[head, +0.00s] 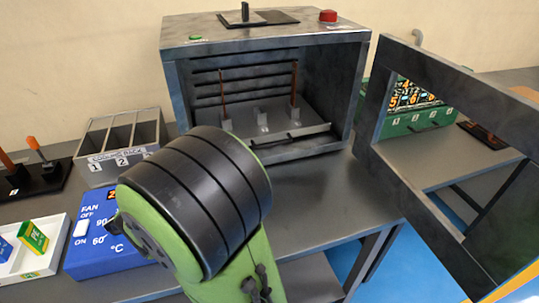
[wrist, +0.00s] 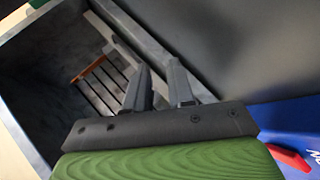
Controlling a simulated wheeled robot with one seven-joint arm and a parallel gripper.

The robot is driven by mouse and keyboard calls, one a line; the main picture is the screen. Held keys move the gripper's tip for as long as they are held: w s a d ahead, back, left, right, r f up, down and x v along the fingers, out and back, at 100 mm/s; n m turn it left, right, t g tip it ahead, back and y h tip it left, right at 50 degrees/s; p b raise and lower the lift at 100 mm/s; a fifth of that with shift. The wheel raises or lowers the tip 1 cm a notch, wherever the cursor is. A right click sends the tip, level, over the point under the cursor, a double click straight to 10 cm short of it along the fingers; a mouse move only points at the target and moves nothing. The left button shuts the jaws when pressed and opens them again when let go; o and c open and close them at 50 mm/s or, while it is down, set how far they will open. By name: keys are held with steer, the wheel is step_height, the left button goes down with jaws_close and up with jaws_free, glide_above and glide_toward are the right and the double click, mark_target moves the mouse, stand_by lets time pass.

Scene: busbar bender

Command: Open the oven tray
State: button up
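The grey metal oven (head: 265,42) stands at the back centre of the bench in the head view. Its door (head: 440,75) is swung wide open to the right. The tray (head: 295,141) sits low inside the oven, with a dark handle along its front edge and small grey blocks and upright brown rods above it. In the head view my thick arm link hides my gripper. In the wrist view my gripper (wrist: 158,80) has its two fingers apart, with nothing clearly held between them, beside the oven's dark inside (wrist: 45,85). I cannot tell whether it touches the tray.
A blue control box (head: 105,235) with fan and temperature marks stands at front left. A grey numbered bin (head: 118,143) stands behind it, and a white tray (head: 25,268) lies at far left. A green organizer (head: 420,121) is behind the door. Bare bench lies before the oven.

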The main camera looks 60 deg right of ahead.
mark_target(274, 155)
steer(key=d+f+n+h+b, duration=0.1)
steer(key=d, duration=0.1)
steer(key=d+n+h+b, duration=0.1)
steer(key=d+h, duration=0.1)
steer(key=w+d+f+n+h+b, duration=0.1)
steer(key=d+n+h+b, duration=0.1)
steer(key=shift+w+d+f+g, duration=0.1)
steer(key=shift+f+g, duration=0.25)
steer(key=shift+g, duration=0.05)
steer(key=shift+w+d+r+n, duration=0.15)
steer(key=shift+d+n, duration=0.05)
steer(key=shift+n, duration=0.1)
steer(key=shift+d+r, duration=0.15)
steer(key=shift+d, duration=0.15)
steer(key=d, duration=0.5)
steer(key=d+f, duration=0.1)
steer(key=d, duration=0.4)
steer(key=d+f, duration=0.1)
steer(key=d, duration=0.4)
steer(key=shift+a, duration=0.1)
jaws_close()
